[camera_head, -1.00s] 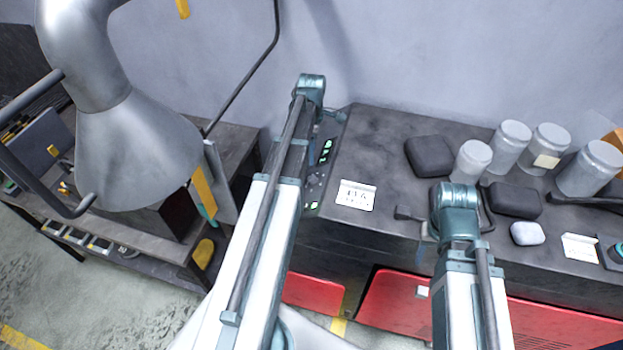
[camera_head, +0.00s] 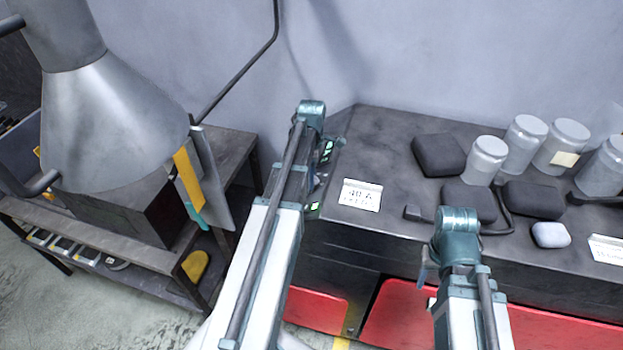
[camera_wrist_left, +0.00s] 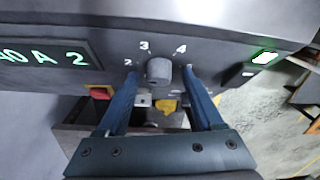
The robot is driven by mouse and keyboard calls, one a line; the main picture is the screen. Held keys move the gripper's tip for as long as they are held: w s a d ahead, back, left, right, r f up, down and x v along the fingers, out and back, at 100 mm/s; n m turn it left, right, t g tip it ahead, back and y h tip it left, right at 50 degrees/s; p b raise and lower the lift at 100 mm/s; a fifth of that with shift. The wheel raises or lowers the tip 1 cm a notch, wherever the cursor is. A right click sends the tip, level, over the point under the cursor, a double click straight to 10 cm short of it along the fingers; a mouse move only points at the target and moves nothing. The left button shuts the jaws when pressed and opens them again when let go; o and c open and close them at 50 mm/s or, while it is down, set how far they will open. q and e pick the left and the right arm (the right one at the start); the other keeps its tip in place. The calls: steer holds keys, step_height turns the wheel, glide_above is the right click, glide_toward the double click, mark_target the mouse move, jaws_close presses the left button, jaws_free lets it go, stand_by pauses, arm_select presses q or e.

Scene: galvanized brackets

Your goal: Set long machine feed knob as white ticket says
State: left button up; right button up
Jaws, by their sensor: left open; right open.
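The grey round knob (camera_wrist_left: 158,71) is on a dark panel (camera_wrist_left: 222,45) in the left wrist view, with the marks 2, 3 and 4 around it. Its pointer direction is not clear. My left gripper (camera_wrist_left: 161,78) is open, its blue fingers on either side of the knob; contact cannot be told. A lit green display (camera_wrist_left: 42,53) left of the knob reads about "40 A 2". In the head view the white ticket (camera_head: 360,195) lies on the dark top; its small print is hard to read. My right gripper (camera_head: 424,268) is open, partly hidden, near the front edge.
Several grey jars (camera_head: 524,140) and dark pads (camera_head: 438,155) stand at the right of the dark top. Another white card (camera_head: 607,249) lies at the right edge. A big metal hood (camera_head: 110,125) hangs at left. A green-lit switch (camera_wrist_left: 264,57) is right of the knob.

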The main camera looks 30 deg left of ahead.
arm_select(q)
steer(key=shift+c, duration=0.2)
jaws_close()
